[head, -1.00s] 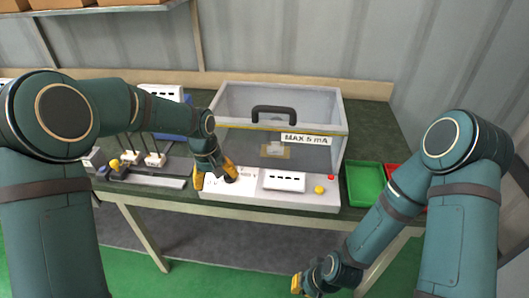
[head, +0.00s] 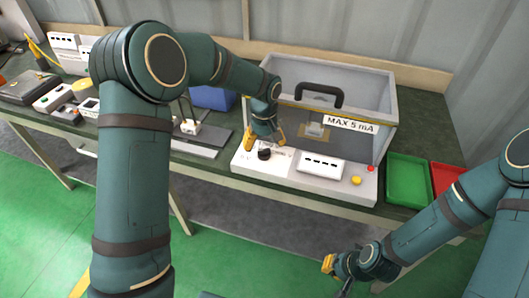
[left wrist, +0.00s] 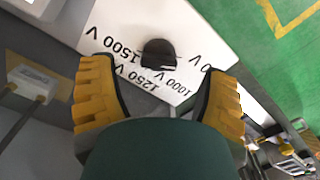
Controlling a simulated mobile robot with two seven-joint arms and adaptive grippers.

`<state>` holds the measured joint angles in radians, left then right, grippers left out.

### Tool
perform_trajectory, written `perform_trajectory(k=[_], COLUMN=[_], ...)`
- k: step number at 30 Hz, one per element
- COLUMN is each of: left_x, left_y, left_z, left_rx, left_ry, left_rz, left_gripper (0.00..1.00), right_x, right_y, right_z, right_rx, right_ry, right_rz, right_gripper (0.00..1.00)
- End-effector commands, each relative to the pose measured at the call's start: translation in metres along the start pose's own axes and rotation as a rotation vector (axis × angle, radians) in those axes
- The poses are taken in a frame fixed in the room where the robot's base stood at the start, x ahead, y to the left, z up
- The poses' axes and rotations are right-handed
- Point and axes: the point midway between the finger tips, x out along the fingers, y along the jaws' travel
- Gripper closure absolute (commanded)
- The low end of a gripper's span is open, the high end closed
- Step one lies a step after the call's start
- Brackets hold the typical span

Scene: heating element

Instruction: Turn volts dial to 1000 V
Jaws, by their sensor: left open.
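The volts dial (head: 264,154) is a black knob on the white front panel of the clear-lidded box (head: 378,112). In the left wrist view the dial (left wrist: 158,52) lies ahead between the finger directions, with printed marks 1500 V, 1250 V, 1000 V and 0 V around it. I cannot tell exactly which mark it points to. My left gripper (head: 265,142) is open and empty just behind and above the dial; its yellow fingers (left wrist: 158,88) stand apart from the knob. My right gripper (head: 328,265) hangs low in front of the table, its jaws unclear.
The box front also bears a white meter (head: 320,167), a yellow button (head: 356,181) and a red button (head: 371,169). A green tray (head: 408,182) and a red tray (head: 446,180) stand at right. Several devices crowd the bench at left.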

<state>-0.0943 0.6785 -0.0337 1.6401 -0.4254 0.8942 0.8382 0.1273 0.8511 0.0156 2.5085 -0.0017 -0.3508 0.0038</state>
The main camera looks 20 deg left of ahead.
Motion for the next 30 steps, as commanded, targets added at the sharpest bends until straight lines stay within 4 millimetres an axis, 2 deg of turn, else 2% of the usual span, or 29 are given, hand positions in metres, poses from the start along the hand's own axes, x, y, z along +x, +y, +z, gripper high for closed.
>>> perform_trajectory(k=[1,6,18,19,23,24,25,30], left_x=[0.01,0.027,0.034,0.034,0.034,0.034,0.034,0.034], left_y=[-0.001,0.0,0.0,0.0,0.0,0.0,0.0,0.0], left_z=[0.0,0.0,0.0,0.0,0.0,0.0,0.0,0.0], left_rx=[0.0,-0.001,0.0,0.0,0.0,0.0,0.0,0.003], left_ry=[-0.002,-0.001,0.0,0.0,0.0,0.0,0.0,0.0], left_rz=[-0.001,0.0,0.0,0.0,0.0,0.0,0.0,0.0], left_gripper=[0.24,0.24,0.24,0.27,0.73,0.87,0.92,0.93], right_x=[0.003,0.005,0.006,0.006,0.006,0.006,0.006,0.006], right_y=[0.001,0.002,0.002,0.002,0.002,0.002,0.002,0.002], right_z=[0.0,-0.001,-0.001,-0.001,-0.001,-0.001,-0.001,-0.001], right_rx=[0.0,0.0,0.0,0.0,0.0,0.0,0.0,0.0], right_ry=[0.001,0.003,0.004,0.004,0.004,0.004,0.004,0.004], right_rz=[0.0,0.0,0.0,0.0,0.0,0.0,0.0,0.0], right_gripper=[1.0,1.0,1.0,1.0,1.0,1.0,1.0,1.0])
